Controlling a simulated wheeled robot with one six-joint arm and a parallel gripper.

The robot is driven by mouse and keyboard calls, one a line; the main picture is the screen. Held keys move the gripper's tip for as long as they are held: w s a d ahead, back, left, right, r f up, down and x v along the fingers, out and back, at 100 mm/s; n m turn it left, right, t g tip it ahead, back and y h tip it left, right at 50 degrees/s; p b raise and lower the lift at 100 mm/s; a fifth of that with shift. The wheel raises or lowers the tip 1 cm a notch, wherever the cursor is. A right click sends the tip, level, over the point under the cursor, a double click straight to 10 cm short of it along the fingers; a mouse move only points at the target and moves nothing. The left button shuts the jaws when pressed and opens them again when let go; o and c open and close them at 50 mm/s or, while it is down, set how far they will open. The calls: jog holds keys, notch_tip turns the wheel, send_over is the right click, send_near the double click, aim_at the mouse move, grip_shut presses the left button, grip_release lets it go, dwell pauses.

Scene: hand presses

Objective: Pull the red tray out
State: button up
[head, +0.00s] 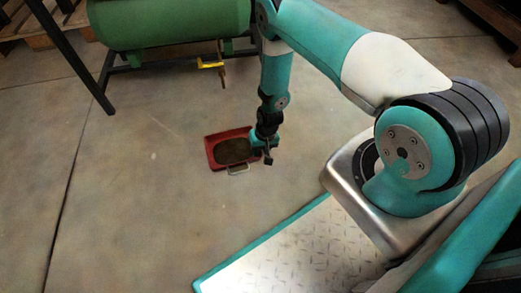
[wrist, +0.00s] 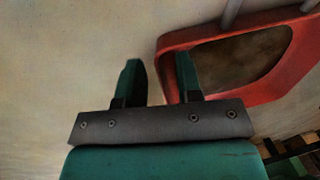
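The red tray (head: 211,153) lies on the concrete floor below the green tank in the head view, with a dark brown patch inside. Its pale metal handle (head: 238,169) is on the near side. My gripper (head: 267,157) is just right of the tray, pointing down. In the wrist view my gripper (wrist: 158,62) is open, with a gap between its two fingers. The red tray (wrist: 262,95) fills the upper right there, and the right finger overlaps its rim. Grey handle bars (wrist: 231,12) show at the top edge. Whether a finger touches the tray cannot be told.
The green tank (head: 165,22) on a dark frame (head: 112,65) stands behind the tray. A yellow-handled valve (head: 210,65) hangs from it. A wooden pallet (head: 35,25) is at the far left. The floor around the tray is clear.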

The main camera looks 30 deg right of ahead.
notch_tip(320, 180, up, 16)
jog(key=d+p, duration=0.2)
jog(key=p, duration=0.6)
jog(key=shift+s+d, duration=0.3)
jog(key=shift+s, duration=0.1)
jog(key=shift+r, duration=0.1)
jog(key=w+a+r+n+y+p, duration=0.1)
jog(key=a+r, duration=0.3)
jog(key=r, duration=0.6)
jog(key=a+r+n+p, duration=0.1)
jog(key=a+r+n, duration=0.15)
jog(key=r, duration=0.75)
jog(key=w+a+r+n+y+p, duration=0.15)
jog(key=a+r, duration=0.25)
jog(key=r, duration=0.6)
jog(key=s+a+r+n+p, duration=0.2)
jog(key=s+a+r+n, duration=0.1)
jog(key=s+r, duration=0.75)
jog(key=s+a+r+n+p, duration=0.15)
jog(key=s+a+r, duration=0.25)
jog(key=s+r, duration=0.65)
notch_tip(320, 180, up, 39)
jog(key=p, duration=3.8)
jog(key=shift+s+d+n, duration=0.2)
jog(key=shift+n, duration=0.25)
